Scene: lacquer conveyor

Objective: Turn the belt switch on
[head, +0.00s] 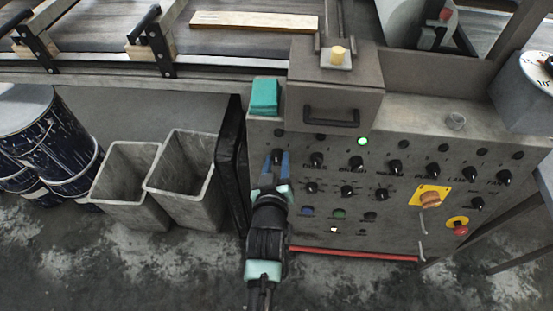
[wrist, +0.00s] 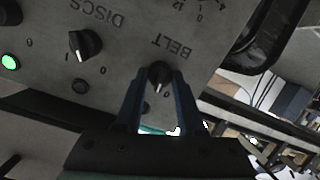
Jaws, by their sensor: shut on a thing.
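The belt switch (wrist: 159,72) is a black rotary knob with a white pointer line, under the label BELT, which reads upside down in the wrist view. Its pointer points down in that view, near a 0 mark; any other mark by it is hidden by my fingers. My gripper (wrist: 158,79) has its blue-grey fingers on both sides of the knob, shut on it. In the head view my gripper (head: 277,158) reaches up to the left end of the grey control panel (head: 400,135) and mostly covers the knob.
The DISCS knob (wrist: 85,43) is beside the belt switch, and a green lamp (head: 363,141) is lit. A red emergency button (head: 460,229) is at the panel's lower right. Grey bins (head: 185,185) stand left, and the conveyor (head: 90,60) runs behind.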

